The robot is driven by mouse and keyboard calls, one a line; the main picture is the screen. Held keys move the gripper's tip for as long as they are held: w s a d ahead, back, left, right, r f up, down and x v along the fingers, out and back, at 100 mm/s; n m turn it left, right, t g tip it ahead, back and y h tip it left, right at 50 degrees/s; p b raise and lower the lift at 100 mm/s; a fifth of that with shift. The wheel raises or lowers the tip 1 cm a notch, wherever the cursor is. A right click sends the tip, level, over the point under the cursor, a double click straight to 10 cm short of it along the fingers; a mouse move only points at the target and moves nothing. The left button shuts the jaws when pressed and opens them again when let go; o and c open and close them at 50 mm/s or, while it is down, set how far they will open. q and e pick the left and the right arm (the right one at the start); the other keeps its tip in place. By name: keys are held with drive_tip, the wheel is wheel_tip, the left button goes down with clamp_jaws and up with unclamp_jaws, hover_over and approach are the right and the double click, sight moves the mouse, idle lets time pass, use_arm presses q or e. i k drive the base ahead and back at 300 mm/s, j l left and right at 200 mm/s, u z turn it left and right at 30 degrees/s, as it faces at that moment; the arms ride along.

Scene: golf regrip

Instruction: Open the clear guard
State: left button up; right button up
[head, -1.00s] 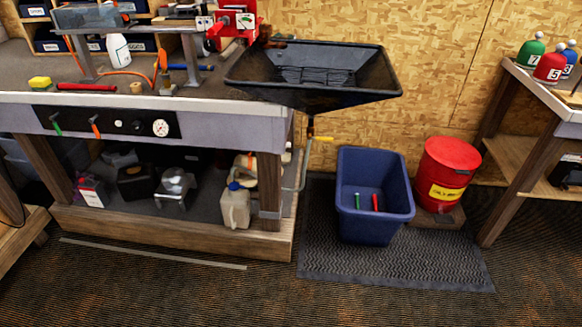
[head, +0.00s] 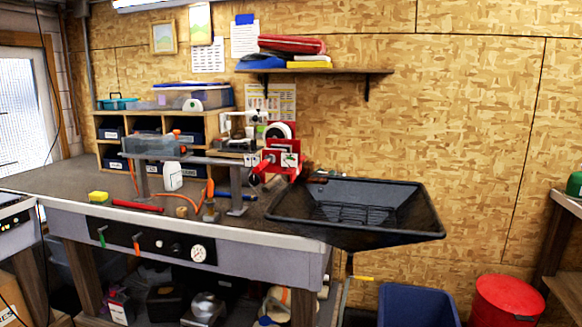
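A red and white device (head: 276,158) stands at the right end of the same stand. Neither of my grippers is in view.
A black tray (head: 412,208) juts out past the bench's right end. A blue bin (head: 418,308) and red can (head: 507,298) stand at lower right.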

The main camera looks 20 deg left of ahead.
sight(158, 137)
drive_tip(key=u, duration=1.3)
drive_tip(key=i+z, duration=0.25)
drive_tip(key=i, duration=0.25)
drive_tip(key=i+z, duration=0.3)
drive_tip(key=i, duration=0.15)
drive_tip(key=i+j+z, duration=0.25)
drive_tip(key=i, duration=0.2)
drive_tip(key=i+j+z, duration=0.25)
drive_tip(key=i, duration=0.25)
